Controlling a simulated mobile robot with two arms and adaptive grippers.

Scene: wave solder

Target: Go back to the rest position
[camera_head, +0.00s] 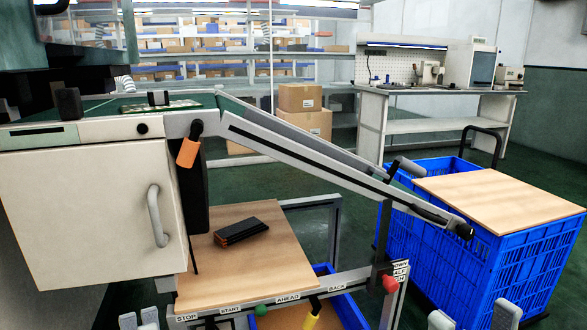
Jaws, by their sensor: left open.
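My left gripper (138,319) is at the bottom edge of the head view, left of centre. Only its light grey finger ends show, with a gap between them. It is open and empty. My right gripper (474,318) is at the bottom edge on the right, in front of the blue crate (462,269). Its two grey finger ends stand apart with nothing seen between them. Most of both grippers and the arms are cut off by the frame.
A white machine (85,215) with a sloping conveyor rail (310,157) stands close on the left. A wooden board (270,270) holds a dark block (240,231). A panel with STOP and START labels (230,309) runs along the front.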

